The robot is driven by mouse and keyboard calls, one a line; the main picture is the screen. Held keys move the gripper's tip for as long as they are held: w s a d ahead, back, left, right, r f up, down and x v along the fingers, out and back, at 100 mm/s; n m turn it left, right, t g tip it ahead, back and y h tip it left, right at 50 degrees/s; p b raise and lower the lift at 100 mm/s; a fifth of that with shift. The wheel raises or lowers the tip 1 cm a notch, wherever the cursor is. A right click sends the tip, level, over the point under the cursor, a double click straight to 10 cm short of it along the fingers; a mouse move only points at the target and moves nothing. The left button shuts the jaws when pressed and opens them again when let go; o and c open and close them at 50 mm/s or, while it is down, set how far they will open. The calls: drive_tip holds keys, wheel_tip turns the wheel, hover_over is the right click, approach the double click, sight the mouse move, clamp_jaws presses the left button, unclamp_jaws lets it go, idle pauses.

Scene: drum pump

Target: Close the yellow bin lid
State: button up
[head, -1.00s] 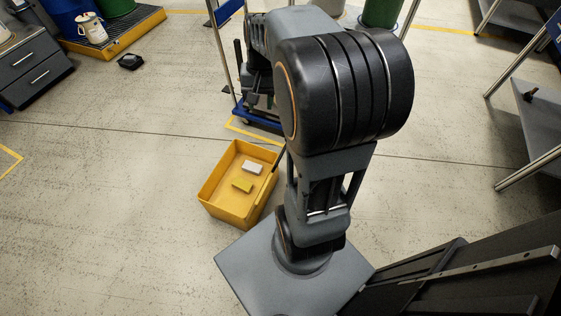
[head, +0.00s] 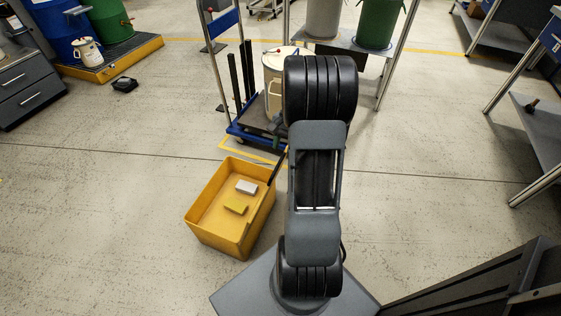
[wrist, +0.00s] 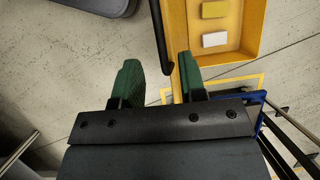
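The yellow bin (head: 214,237) stands open on the floor, left of my arm in the head view. Part of it also shows at the top right of the wrist view (wrist: 177,22). A white block (head: 246,187) and a yellow block (head: 235,208) lie inside. A thin dark bar (head: 277,168) runs at the bin's far right corner. In the wrist view a black bar (wrist: 158,30) reaches between my two green fingers. My gripper (wrist: 157,62) is open, with gaps beside the bar. I cannot clearly make out the lid panel. My arm hides the gripper in the head view.
A blue cart (head: 238,130) with a cream drum (head: 275,72) stands just behind the bin. A grey drawer cabinet (head: 28,86) and a yellow spill pallet (head: 112,62) are at the upper left. The floor left of the bin is clear.

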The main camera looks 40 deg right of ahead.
sight(279, 162)
drive_tip(key=shift+b+x, duration=0.7)
drive_tip(key=shift+x, duration=1.85)
drive_tip(key=shift+c, duration=0.4)
clamp_jaws()
